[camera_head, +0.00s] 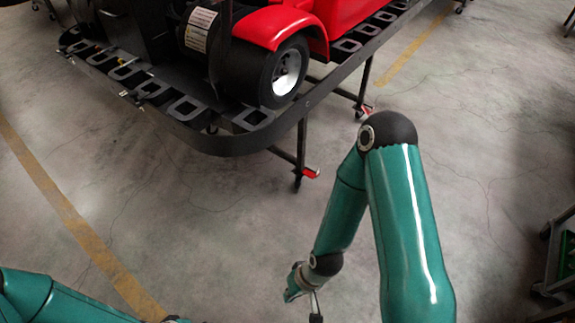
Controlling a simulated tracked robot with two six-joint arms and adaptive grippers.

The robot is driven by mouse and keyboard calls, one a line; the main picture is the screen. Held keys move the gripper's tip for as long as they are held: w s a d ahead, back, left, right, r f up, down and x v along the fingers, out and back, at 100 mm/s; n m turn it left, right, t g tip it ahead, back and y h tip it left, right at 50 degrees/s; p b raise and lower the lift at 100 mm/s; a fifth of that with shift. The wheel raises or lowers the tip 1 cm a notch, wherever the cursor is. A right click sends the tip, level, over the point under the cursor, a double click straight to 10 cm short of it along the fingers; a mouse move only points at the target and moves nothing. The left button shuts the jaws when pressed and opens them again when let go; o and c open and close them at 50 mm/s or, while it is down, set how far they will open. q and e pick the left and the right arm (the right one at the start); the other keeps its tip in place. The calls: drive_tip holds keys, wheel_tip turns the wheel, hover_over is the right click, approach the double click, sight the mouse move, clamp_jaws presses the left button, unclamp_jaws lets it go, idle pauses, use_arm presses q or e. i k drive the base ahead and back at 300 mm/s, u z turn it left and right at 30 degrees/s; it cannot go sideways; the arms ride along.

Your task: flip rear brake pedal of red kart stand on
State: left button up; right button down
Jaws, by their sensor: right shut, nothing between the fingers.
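The red kart (285,22) sits on a dark metal stand (235,143) at the top of the head view. A small red brake pedal (311,172) shows at the caster under the stand's near corner leg. Another red pedal (366,109) shows at a leg farther back. I cannot tell whether either is flipped on. My right gripper (316,308) is at the bottom edge, partly cut off, shut and empty. It is well apart from the near pedal, below it in the picture. My left arm enters at the bottom left; its gripper is out of view.
The grey concrete floor between the stand and my arms is clear. Yellow lines (75,215) cross the floor at left and at upper right. A green-and-dark rack (560,255) stands at the right edge. Other caster legs show at the top right.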

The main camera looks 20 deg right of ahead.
sight(308, 174)
drive_tip(key=u, duration=0.1)
drive_tip(key=i, duration=1.25)
drive_tip(key=z, duration=0.45)
